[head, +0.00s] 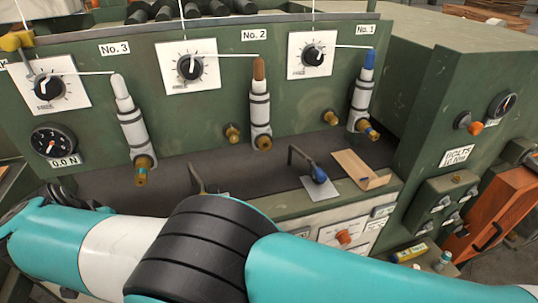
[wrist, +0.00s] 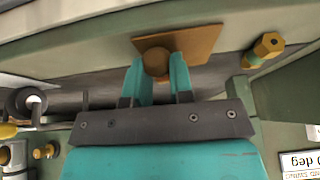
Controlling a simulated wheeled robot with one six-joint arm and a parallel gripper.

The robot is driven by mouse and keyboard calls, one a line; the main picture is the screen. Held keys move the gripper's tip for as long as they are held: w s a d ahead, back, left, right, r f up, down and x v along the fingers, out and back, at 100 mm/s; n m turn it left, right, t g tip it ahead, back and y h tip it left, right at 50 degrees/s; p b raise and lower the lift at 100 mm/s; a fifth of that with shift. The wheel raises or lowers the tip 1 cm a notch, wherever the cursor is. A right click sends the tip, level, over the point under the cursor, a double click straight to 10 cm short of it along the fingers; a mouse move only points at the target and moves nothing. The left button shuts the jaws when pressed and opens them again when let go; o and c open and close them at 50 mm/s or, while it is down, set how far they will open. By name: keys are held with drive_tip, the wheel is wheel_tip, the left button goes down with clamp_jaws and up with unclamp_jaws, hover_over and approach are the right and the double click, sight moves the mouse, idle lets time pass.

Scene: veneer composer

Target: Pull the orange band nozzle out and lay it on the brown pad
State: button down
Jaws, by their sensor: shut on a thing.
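In the wrist view my gripper (wrist: 162,70) has its two teal fingers closed on a round, brown-brass piece seen end on, which I take for the orange band nozzle (wrist: 156,62). Its band does not show. Behind it is a square brown pad (wrist: 205,40); I cannot tell whether the nozzle touches it. In the head view my arm crosses the front and hides the gripper, the held nozzle and that pad.
A tan tray (head: 350,163) and a blue-ended black handle (head: 318,174) lie right. The wrist view shows another brass fitting (wrist: 264,48) beside the pad.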

drive_tip(key=c, duration=0.9)
unclamp_jaws()
drive_tip(key=b+v, duration=0.2)
drive_tip(key=v, duration=1.5)
drive_tip(key=shift+r+b, duration=0.2)
drive_tip(key=shift+b, duration=0.2)
drive_tip(key=shift+d, duration=0.1)
